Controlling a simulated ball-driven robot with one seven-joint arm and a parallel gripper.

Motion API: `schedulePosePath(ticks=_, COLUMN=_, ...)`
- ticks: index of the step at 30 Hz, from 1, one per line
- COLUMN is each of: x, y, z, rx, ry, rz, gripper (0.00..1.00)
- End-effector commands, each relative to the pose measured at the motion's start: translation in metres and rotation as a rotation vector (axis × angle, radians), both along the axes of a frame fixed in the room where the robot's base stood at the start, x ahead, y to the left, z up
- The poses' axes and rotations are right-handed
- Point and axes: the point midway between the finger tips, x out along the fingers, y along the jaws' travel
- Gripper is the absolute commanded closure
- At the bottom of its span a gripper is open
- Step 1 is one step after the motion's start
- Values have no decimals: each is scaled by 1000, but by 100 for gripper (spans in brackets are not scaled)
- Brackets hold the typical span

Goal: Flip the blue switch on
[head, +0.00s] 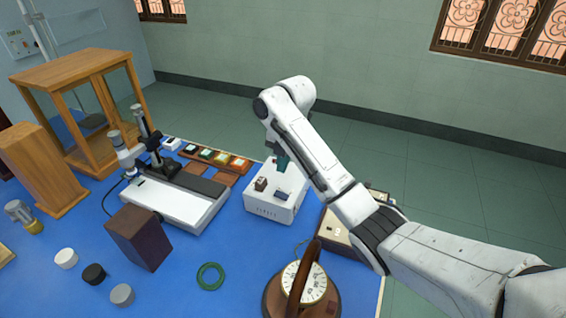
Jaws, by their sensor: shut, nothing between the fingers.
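A white box (262,209) stands near the right side of the blue bench top. A small dark blue switch (282,196) sits on its top, towards the right. A small brown block-like part (261,184) sits to its left. The blue switch is too small in view to tell which way it is tipped. My gripper (282,166) points down over the back part of the white box, behind the blue switch in the picture. It is shut and empty. I cannot tell whether its tips touch the box.
A round dial instrument with a wooden handle (310,262) stands in front of the box. Another box (341,236) is at its right, partly behind my arm. A microscope-like device (170,203) stands to the left.

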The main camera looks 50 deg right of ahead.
Motion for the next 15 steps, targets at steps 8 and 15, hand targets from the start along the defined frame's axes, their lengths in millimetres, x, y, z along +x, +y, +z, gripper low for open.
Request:
schedulePosePath(ticks=8, x=7, y=2, z=-52, rx=0, ry=2, rz=-1, gripper=100)
schedulePosePath(ticks=15, x=11, y=4, z=-84, rx=-1, ry=1, rz=-1, gripper=100)
